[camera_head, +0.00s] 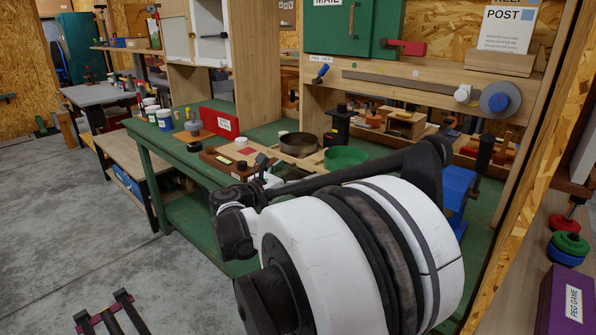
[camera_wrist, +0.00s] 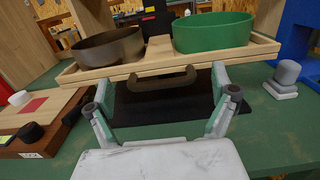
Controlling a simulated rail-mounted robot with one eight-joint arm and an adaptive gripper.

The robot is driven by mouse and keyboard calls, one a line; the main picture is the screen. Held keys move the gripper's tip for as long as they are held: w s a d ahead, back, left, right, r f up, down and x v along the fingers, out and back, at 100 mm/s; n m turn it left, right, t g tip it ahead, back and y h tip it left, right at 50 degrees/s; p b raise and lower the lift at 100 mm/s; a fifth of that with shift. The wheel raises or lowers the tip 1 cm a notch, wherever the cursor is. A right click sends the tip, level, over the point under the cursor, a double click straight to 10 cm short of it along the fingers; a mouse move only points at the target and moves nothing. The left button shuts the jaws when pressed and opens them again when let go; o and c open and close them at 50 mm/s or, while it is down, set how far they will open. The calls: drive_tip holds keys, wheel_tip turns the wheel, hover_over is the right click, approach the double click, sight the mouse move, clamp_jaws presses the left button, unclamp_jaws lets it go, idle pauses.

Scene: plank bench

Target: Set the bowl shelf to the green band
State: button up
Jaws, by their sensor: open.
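The bowl shelf (camera_wrist: 205,65) is a pale wooden tray with a raised rim, seen close in the wrist view. A brown bowl (camera_wrist: 110,48) sits at its left and a green bowl (camera_wrist: 213,33) at its right. A dark curved handle (camera_wrist: 163,82) sticks out from its front edge. My gripper (camera_wrist: 162,78) is open, with one finger on each side of the handle; I cannot tell whether either touches it. I cannot make out a green band.
A dark brown board (camera_wrist: 40,140) with a black knob lies left of the shelf. A grey knobbed piece (camera_wrist: 287,74) and a blue object (camera_wrist: 300,35) stand at the right. A black flat surface lies under the shelf front. Green bench top (camera_wrist: 265,125) is clear at right front.

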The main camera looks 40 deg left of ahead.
drive_tip(key=s, duration=1.1)
drive_tip(key=shift+a, duration=0.4)
